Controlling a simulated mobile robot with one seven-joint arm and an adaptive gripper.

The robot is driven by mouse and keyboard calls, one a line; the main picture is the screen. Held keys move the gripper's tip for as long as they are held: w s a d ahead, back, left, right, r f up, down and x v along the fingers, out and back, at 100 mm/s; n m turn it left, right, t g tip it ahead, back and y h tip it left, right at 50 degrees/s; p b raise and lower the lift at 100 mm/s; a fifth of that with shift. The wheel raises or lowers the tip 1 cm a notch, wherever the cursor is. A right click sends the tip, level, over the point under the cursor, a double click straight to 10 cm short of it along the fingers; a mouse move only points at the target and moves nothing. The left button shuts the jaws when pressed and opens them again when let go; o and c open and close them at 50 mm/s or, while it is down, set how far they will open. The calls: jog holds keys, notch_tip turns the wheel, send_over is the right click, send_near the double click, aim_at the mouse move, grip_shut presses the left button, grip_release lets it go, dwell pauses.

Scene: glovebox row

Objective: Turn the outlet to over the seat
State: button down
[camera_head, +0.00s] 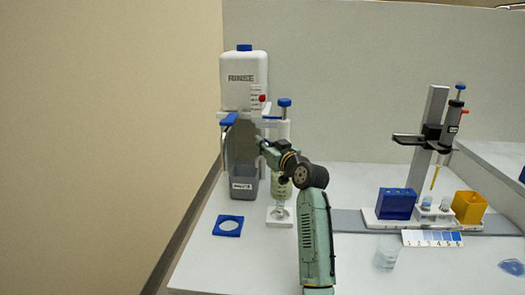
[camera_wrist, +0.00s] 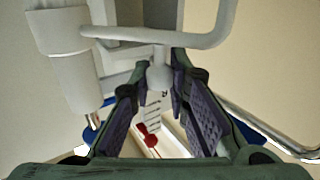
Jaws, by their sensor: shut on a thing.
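My gripper (camera_head: 263,143) is at the front of the rinse stand, and in the wrist view its fingers (camera_wrist: 160,76) are shut on a small white stem below a bent white bar (camera_wrist: 165,37). A blue arm (camera_head: 229,118), perhaps part of the outlet, sticks out on the stand's left, above the grey bin (camera_head: 244,186). The outlet's tip cannot be made out. A blue square plate with a pale round middle (camera_head: 229,233), apparently the seat, lies empty on the bench in front of the bin.
The white RINSE bottle (camera_head: 244,80) stands on top, with a red knob (camera_head: 262,98) at its lower right. A clear cylinder with a blue-topped plunger (camera_head: 285,103) stands close right of my gripper. A pipette stand (camera_head: 433,115) and blue rack (camera_head: 396,204) are farther right.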

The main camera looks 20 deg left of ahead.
jog(key=d+n+g+y, duration=0.1)
jog(key=d+n+g, duration=0.1)
jog(key=g, duration=0.1)
jog(key=d+n+g+y+b, duration=0.1)
jog(key=n+g, duration=0.1)
jog(key=g, duration=0.1)
jog(key=d+n+g+y, duration=0.2)
jog(key=g, duration=0.1)
jog(key=shift+d+n+g+b, duration=0.3)
jog(key=shift+d+n+b, duration=0.05)
jog(key=shift+n, duration=0.05)
jog(key=shift+d+f+g, duration=0.1)
jog(key=shift+g, duration=0.2)
jog(key=c, duration=1.5)
grip_release()
jog(key=shift+d, duration=0.15)
jog(key=d, duration=0.8)
jog(key=s+d, duration=0.1)
jog(key=d, duration=0.2)
jog(key=shift+s+d, duration=0.1)
jog(key=shift+d, duration=0.3)
